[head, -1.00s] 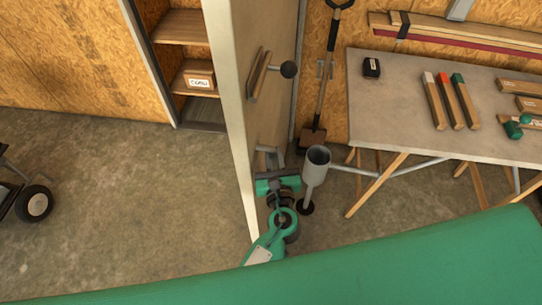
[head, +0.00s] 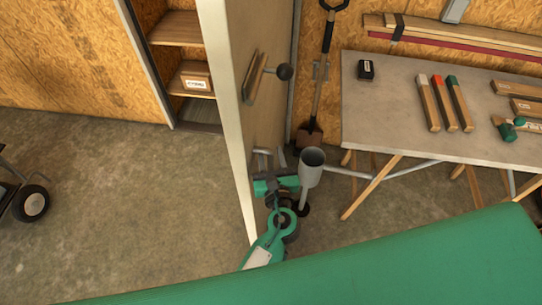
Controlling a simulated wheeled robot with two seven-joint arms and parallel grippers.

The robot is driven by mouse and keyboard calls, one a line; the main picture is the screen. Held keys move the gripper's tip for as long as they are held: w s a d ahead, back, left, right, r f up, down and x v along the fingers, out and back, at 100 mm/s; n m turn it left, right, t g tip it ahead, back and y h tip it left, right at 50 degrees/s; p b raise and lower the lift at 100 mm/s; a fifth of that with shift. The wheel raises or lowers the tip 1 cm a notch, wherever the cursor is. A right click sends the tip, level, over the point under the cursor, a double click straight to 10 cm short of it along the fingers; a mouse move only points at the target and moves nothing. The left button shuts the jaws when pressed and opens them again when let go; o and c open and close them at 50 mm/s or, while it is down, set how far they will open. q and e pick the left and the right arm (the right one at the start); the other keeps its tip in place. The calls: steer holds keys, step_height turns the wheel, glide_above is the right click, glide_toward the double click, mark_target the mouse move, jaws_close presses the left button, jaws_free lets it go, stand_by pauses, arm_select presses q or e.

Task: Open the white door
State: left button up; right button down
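The white door (head: 228,120) stands swung out from a cupboard, its pale edge towards me. Its right-hand face carries a wooden plate and a bar with a dark round knob (head: 284,72). My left gripper (head: 270,160) is low on the right of the door, close beside that face and well below the knob. Its two grey fingers look apart with nothing between them. I cannot tell whether it touches the door. My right gripper is out of view.
Cupboard shelves (head: 177,28) hold a small box (head: 195,77). A grey cylinder (head: 312,168) stands right of my gripper, with a shovel (head: 321,75) behind. A workbench (head: 395,115) with tools fills the right. A wheeled cart (head: 32,203) is at far left; floor between is clear.

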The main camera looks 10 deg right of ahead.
arm_select(q)
steer(key=shift+s+f, duration=0.1)
steer(key=shift+s+a, duration=0.1)
steer(key=shift+s, duration=0.25)
steer(key=s+b, duration=0.4)
steer(key=s, duration=0.9)
steer(key=shift+a, duration=0.35)
